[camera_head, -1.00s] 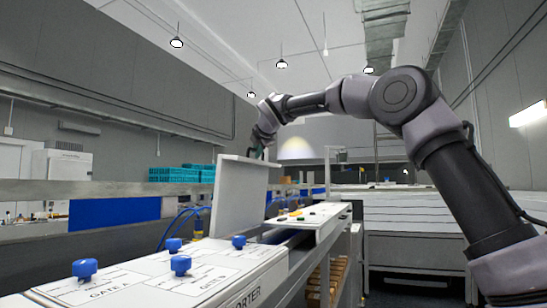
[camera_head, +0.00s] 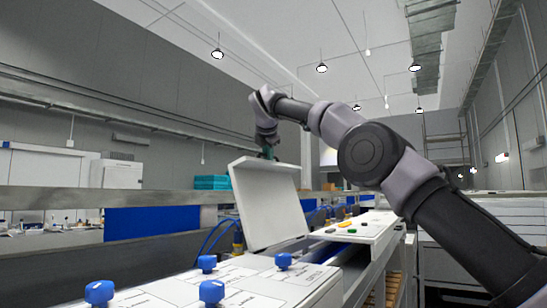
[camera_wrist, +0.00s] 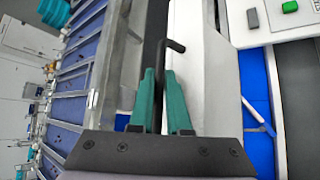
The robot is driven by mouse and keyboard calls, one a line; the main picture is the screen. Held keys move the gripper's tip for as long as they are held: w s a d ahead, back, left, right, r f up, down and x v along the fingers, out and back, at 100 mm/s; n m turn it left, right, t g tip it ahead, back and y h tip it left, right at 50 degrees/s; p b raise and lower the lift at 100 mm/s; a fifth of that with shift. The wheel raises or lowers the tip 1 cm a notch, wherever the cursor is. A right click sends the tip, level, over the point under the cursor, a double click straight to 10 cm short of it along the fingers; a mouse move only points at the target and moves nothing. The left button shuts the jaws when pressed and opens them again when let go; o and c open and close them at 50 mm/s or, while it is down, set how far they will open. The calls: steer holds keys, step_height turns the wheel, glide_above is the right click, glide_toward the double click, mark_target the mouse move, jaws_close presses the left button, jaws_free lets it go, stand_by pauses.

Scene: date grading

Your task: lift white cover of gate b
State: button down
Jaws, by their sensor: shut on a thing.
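The white cover (camera_head: 272,212) stands raised beside the sorter in the head view, a tilted panel with a lip along its top edge. It also fills the middle of the wrist view (camera_wrist: 206,85). My gripper (camera_head: 268,152) is at the cover's top edge. In the wrist view, the teal fingers of my gripper (camera_wrist: 165,85) are closed around a thin dark bent handle (camera_wrist: 172,47) by the cover. The handle's attachment to the cover is partly hidden by the fingers.
Several blue knobs (camera_head: 99,292) stand on the white labelled panel (camera_head: 255,290) in front. A control panel with coloured buttons (camera_head: 357,228) lies right of the cover. A grey rail (camera_head: 130,196) runs behind, with teal crates (camera_head: 212,182) beyond it.

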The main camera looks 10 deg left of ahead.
steer(key=shift+w+a+f, duration=0.1)
steer(key=shift+a+f, duration=0.05)
steer(key=shift+a, duration=0.2)
steer(key=c, duration=0.9)
jaws_free()
steer(key=v, duration=1.1)
steer(key=shift+w, duration=0.1)
